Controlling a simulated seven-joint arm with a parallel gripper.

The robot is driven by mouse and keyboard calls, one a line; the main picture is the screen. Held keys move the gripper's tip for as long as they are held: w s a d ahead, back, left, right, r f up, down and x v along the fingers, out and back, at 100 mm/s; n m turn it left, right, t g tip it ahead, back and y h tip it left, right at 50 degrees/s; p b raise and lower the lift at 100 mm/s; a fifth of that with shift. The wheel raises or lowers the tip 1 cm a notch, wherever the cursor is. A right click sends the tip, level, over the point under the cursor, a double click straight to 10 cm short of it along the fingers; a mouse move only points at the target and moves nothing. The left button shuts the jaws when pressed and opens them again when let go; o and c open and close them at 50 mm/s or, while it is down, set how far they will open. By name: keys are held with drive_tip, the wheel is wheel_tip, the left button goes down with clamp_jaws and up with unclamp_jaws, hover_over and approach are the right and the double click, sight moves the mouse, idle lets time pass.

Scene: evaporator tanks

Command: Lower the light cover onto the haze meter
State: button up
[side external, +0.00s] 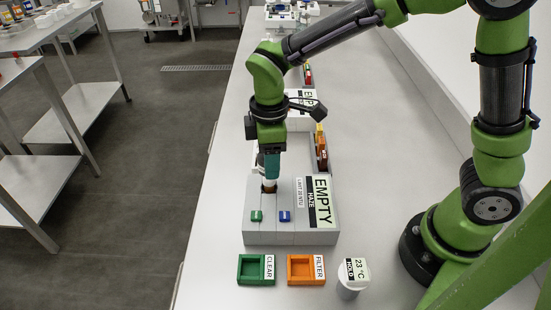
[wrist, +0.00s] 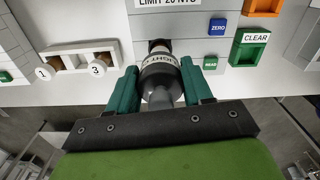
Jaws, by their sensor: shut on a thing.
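The haze meter (side external: 290,234) is a grey box on the bench, with a display reading EMPTY and a LIMIT 20 NTU label; part of it shows at the top of the wrist view (wrist: 185,22). My gripper (side external: 269,178) is over the left part of the meter, pointing down. In the wrist view its teal fingers (wrist: 160,88) are shut on the light cover (wrist: 160,66), a dark, round piece with a pale lettered band. The cover's lower end is at a brownish opening in the meter. The fingers partly hide it, and I cannot tell whether it is fully seated.
The meter has a green button (side external: 256,216) and a blue button (side external: 285,216). A white numbered rack (wrist: 82,56) is left in the wrist view.

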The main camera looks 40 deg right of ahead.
drive_tip(key=shift+f, duration=2.7)
drive_tip(key=o, duration=1.1)
wheel_tip(320, 180, up, 17)
drive_tip(key=shift+f, duration=0.1)
